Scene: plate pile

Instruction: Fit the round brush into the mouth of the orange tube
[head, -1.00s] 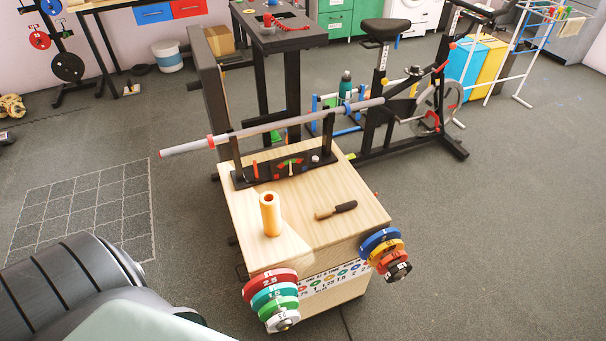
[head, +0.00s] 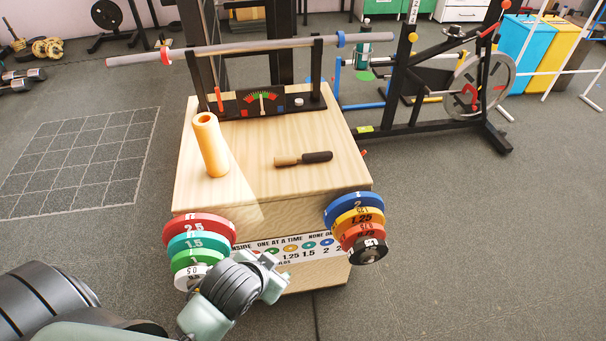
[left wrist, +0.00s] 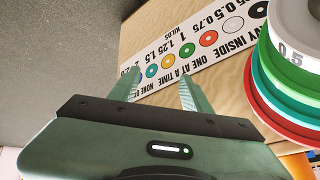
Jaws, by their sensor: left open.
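The orange tube (head: 211,148) stands upright on the left part of the wooden box top, its round mouth facing up. The round brush (head: 303,159) lies on its side to the right of the tube, with a pale handle at the left and a dark bristle end at the right. My left gripper (head: 275,274) is low in front of the box, below its top and well away from tube and brush. In the left wrist view its fingers (left wrist: 161,82) are apart and empty, facing the label strip. My right gripper is not in view.
The wooden box (head: 250,185) carries coloured weight discs at its front left (head: 199,243) and front right (head: 357,222). A label strip (head: 291,251) runs between them. A grey bar (head: 262,46) on posts and a dial panel (head: 262,100) stand at the back.

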